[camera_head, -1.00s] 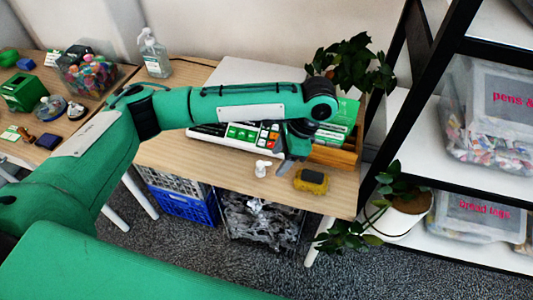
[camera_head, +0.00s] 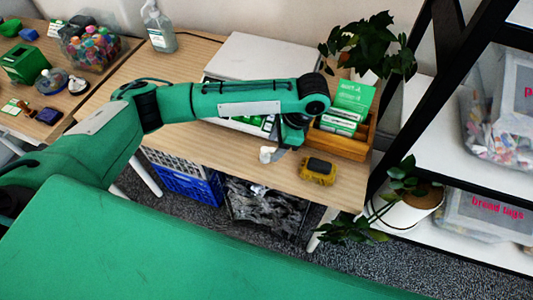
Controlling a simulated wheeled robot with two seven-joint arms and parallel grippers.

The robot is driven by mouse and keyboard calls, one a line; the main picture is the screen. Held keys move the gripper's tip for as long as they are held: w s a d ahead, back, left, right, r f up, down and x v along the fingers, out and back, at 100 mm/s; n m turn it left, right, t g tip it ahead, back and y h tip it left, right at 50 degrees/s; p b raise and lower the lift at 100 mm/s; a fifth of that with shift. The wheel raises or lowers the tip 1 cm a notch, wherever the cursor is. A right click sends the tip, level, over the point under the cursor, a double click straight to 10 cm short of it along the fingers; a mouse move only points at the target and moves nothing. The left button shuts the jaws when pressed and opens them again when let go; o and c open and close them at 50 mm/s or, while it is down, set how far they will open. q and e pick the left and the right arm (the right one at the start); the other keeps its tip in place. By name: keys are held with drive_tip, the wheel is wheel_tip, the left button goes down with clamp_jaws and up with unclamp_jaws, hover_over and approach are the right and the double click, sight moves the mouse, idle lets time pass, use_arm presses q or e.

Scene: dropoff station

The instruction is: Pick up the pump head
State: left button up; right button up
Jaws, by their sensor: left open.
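The pump head (camera_head: 266,155) is a small white piece on the wooden table (camera_head: 222,154), near its front edge. My left gripper (camera_head: 278,154) reaches down from the end of the green arm, its fingers right beside the pump head and partly overlapping it in view. The gripper is open. I cannot tell whether a finger touches the pump head or whether the piece lies between the fingers. My right gripper is not in view.
A yellow and black block (camera_head: 317,172) lies right of the pump head. A wooden box (camera_head: 345,146) with green cartons stands behind it. A clear pump bottle (camera_head: 160,32) stands at the back left. A potted plant (camera_head: 409,208) and black shelf frame are at right.

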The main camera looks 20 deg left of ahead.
sight(271, 149)
use_arm(q)
drive_tip(key=x, duration=0.5)
drive_tip(key=shift+w+a+f, duration=0.1)
drive_tip(key=shift+w, duration=0.1)
drive_tip(key=c, duration=1.1)
